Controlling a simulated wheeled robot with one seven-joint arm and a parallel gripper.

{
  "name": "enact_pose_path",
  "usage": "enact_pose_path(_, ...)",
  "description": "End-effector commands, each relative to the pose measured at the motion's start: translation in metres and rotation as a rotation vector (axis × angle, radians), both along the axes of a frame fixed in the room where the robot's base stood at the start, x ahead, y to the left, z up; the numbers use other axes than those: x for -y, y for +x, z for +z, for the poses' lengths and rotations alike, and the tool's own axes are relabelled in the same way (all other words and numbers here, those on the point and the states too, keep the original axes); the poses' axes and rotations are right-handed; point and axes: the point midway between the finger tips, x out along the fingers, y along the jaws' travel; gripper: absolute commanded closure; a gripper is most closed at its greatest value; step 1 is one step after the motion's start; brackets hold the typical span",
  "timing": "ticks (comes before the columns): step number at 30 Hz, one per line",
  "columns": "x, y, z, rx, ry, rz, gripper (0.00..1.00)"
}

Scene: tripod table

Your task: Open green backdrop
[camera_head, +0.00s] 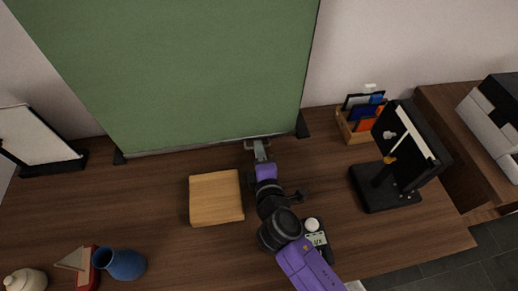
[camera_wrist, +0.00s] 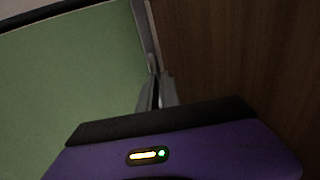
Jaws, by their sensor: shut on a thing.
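The green backdrop (camera_head: 190,70) stands upright at the back of the table, its cloth stretched tall past the top of the head view. Its grey bottom bar (camera_head: 200,146) lies just above the tabletop between two black feet. In the wrist view the green cloth (camera_wrist: 65,80) fills the left side, with the grey bar along its edge. My gripper (camera_head: 260,150) is at the bar, right of its middle. It also shows in the wrist view (camera_wrist: 156,92), its fingers shut on the bar or a small handle there; which one is hard to tell.
A wooden block (camera_head: 216,198) lies left of my arm. A light meter (camera_head: 316,238) is close beside my arm on the right. A black stand (camera_head: 390,185) and a wooden organizer (camera_head: 350,132) are farther right. A blue cup (camera_head: 122,264) is at front left, beside a toy boat (camera_head: 82,262).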

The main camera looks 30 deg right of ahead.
Motion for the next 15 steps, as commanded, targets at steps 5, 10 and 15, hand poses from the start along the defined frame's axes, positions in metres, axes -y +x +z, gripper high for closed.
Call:
enact_pose_path(5, -0.0004, -0.0005, 0.0002, 0.000, 0.000, 0.000, 0.73)
enact_pose_path(10, -0.0002, -0.0002, 0.0006, 0.001, 0.000, 0.000, 0.73)
enact_pose_path(15, -0.0015, -0.0038, 0.0010, 0.000, 0.000, 0.001, 0.73)
